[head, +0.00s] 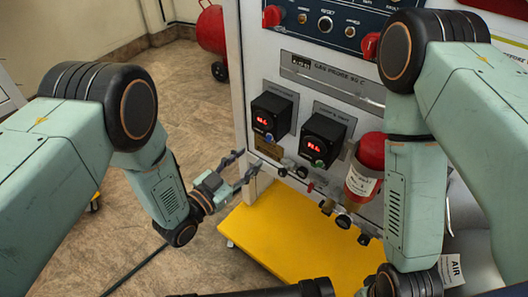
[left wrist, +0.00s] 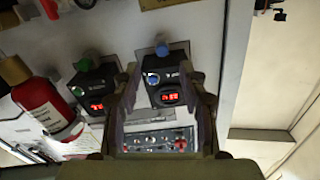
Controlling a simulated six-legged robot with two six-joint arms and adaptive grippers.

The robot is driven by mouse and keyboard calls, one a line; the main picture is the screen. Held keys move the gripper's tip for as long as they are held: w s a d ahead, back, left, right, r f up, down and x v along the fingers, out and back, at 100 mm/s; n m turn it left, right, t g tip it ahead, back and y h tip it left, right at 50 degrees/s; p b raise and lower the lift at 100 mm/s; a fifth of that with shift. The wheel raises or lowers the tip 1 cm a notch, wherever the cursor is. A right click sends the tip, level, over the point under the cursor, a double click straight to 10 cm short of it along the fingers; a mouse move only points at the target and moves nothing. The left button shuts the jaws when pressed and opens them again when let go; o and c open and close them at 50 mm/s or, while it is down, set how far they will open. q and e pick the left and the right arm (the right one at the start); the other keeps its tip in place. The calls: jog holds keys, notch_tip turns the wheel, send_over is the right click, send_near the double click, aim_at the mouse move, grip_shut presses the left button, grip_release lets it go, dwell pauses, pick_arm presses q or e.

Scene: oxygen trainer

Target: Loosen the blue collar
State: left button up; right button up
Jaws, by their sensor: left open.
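The blue collar (head: 268,137) sits at the lower front of the left black display box (head: 272,112) on the upright panel. In the left wrist view the collar (left wrist: 162,49) shows upside down, past the box's red digits. My left gripper (head: 247,163) is open and empty, below and left of the collar and apart from it. In the left wrist view its fingers (left wrist: 168,72) frame the black box, with the collar beyond the tips. My right arm comes down over the panel's right side; its gripper fingers do not show.
A second black box (head: 322,138) with a green collar (head: 319,164) stands to the right. A red cylinder (head: 366,165) is on the panel further right. Small valves line the panel's lower edge, above a yellow platform (head: 290,232). Open floor lies left of the panel.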

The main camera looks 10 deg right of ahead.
aim_at(267, 141)
pick_arm(q)
jog(key=b+x, duration=0.2)
jog(key=x, duration=0.4)
jog(key=shift+w+d, duration=0.1)
jog(key=shift+w, duration=0.25)
jog(key=shift+w+d+r, duration=0.1)
jog(key=shift+w+d, duration=0.05)
jog(key=shift+d, duration=0.05)
jog(key=shift+w+r, duration=0.1)
jog(key=shift+r, duration=0.05)
jog(key=shift+d, duration=0.1)
jog(key=c, duration=0.5)
grip_shut()
